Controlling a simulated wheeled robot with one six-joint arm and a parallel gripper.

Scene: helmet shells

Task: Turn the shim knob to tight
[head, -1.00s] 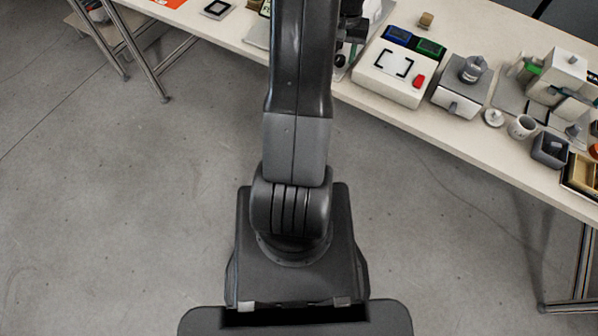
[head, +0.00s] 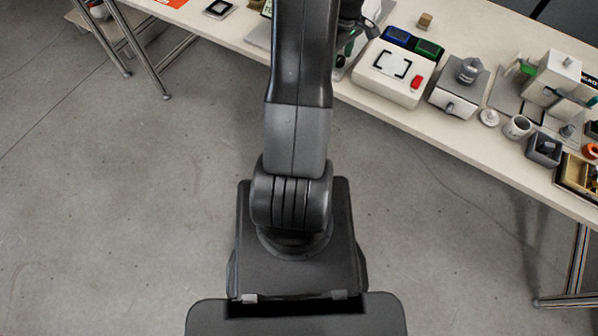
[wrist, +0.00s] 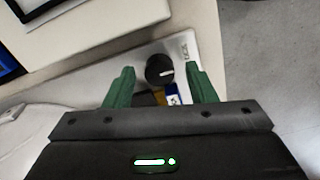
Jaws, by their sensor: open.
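A round black knob (wrist: 159,70) with a white pointer line sits on a pale plate (wrist: 210,30) in the wrist view. The pointer line runs nearly level in the picture, toward the right. Small lettering beside it on the plate is too small to read. My gripper (wrist: 160,67) is open, with one green finger to the left of the knob and one to the right. Gaps show between the fingers and the knob. In the head view my arm hides most of this spot.
On the bench (head: 440,125), a white box with a red button (head: 416,82) stands right of my arm. Blue and yellow patches (wrist: 172,98) lie just below the knob in the wrist view.

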